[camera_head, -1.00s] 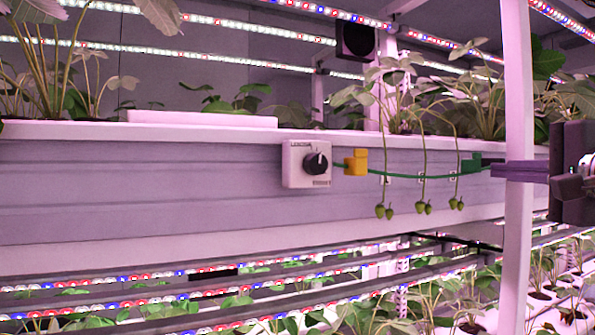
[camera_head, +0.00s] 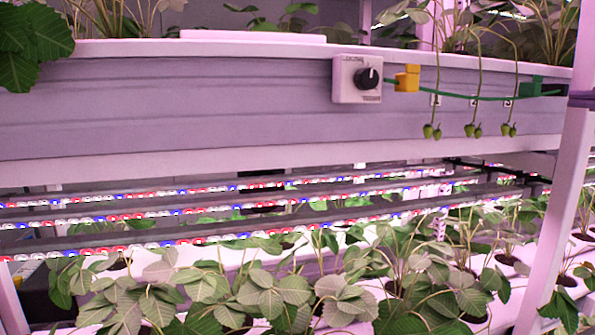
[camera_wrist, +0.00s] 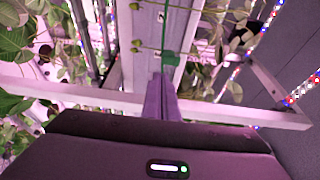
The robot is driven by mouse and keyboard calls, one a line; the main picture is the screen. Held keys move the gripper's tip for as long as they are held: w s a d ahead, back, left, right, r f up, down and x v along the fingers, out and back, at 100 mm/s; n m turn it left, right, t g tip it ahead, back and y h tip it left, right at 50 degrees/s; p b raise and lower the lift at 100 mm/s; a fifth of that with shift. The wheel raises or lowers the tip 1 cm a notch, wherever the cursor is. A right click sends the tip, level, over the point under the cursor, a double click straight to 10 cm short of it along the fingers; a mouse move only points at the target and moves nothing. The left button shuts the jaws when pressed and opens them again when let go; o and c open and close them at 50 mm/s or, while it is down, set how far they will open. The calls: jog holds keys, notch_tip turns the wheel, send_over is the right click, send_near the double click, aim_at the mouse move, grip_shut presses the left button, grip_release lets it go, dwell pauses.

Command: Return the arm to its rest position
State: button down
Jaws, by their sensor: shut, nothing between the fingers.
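My gripper (camera_wrist: 161,98) is shut and empty in the wrist view, its two purple fingers lying together along the middle. In the head view only a bit of the fingers (camera_head: 582,99) shows at the right edge, by a pale upright post (camera_head: 558,190). The rest of my arm is outside the head view. In the wrist view a green clip (camera_wrist: 171,59) appears just beyond the fingertips; I cannot tell the gap.
The upper rack's trough (camera_head: 200,105) carries a dial box (camera_head: 357,79), a yellow clip (camera_head: 407,78) and a green cord. Several green berries (camera_head: 472,130) hang before it. Leafy plants (camera_head: 270,290) and light strips (camera_head: 100,225) fill the lower rack.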

jog(key=w+a+f+n+g+y, duration=0.2)
jog(key=w+a+f+g+y, duration=0.15)
jog(key=a+f, duration=0.45)
jog(key=w+a+f+n+g+y, duration=0.2)
jog(key=w+a+f+g, duration=0.15)
jog(key=a+f, duration=0.4)
jog(key=s+a+f+n+g+h, duration=0.1)
jog(key=s+a+f+n, duration=0.3)
jog(key=f, duration=0.6)
jog(key=s+a+f+n+g+h, duration=0.1)
jog(key=s+a+f+n, duration=0.3)
jog(key=f, duration=0.7)
jog(key=s+a+f+n+g+h, duration=0.1)
jog(key=s+a+f+n+g, duration=0.2)
jog(key=s+f+n, duration=0.4)
notch_tip(320, 180, down, 4)
jog(key=shift+s+a+f+h, duration=0.15)
jog(key=shift+a+h, duration=0.2)
jog(key=shift+a, duration=0.55)
